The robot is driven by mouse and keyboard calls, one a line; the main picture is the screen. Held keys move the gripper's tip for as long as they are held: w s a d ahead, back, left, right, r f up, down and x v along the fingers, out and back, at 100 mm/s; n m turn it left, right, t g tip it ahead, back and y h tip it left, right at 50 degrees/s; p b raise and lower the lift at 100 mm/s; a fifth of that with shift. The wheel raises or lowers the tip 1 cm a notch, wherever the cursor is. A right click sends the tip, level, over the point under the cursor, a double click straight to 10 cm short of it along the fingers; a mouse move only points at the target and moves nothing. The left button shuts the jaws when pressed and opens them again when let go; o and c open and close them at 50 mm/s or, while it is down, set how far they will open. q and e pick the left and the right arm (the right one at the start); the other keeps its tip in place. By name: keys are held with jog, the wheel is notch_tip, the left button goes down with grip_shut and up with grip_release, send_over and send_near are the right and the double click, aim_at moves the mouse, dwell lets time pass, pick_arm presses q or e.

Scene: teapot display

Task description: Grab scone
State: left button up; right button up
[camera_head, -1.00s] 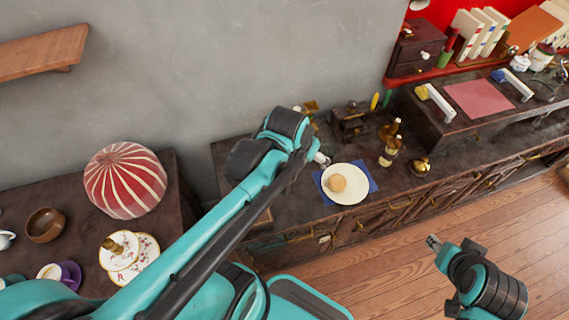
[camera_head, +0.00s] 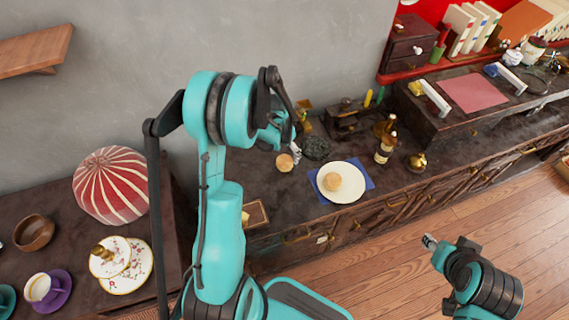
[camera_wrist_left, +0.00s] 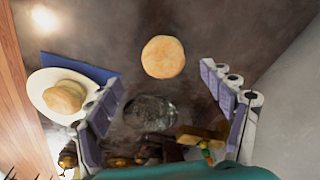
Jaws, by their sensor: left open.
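A round golden scone (camera_head: 284,162) sits on the dark counter, left of the plate. In the left wrist view this scone (camera_wrist_left: 163,57) lies beyond and between the spread fingers, untouched. A second scone (camera_head: 332,181) rests on a white plate (camera_head: 352,193); it also shows at the left of the wrist view (camera_wrist_left: 64,97). My left gripper (camera_head: 294,150) is just above and beside the loose scone, open and empty; its two fingers show in the wrist view (camera_wrist_left: 164,85). My right gripper (camera_head: 430,242) is over the floor at lower right, too small to judge.
The plate stands on a blue napkin (camera_head: 369,183). A dark textured round object (camera_head: 316,148) is close behind the loose scone. A bottle (camera_head: 386,146) and a brass pot (camera_head: 417,162) stand right of the plate. The grey wall (camera_head: 300,50) rises behind the counter.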

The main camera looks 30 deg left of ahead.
aim_at(284, 160)
pick_arm(q)
jog(key=f+b, duration=0.1)
jog(key=f, duration=0.1)
jog(key=f+b, duration=0.1)
jog(key=f, duration=0.2)
jog(key=w+f+b, duration=0.1)
jog(key=f, duration=0.1)
jog(key=shift+a+f, duration=0.25)
jog(key=shift+f, duration=0.05)
jog(key=shift+r, duration=0.15)
jog(key=shift+c, duration=0.6)
jog(key=c, duration=1.1)
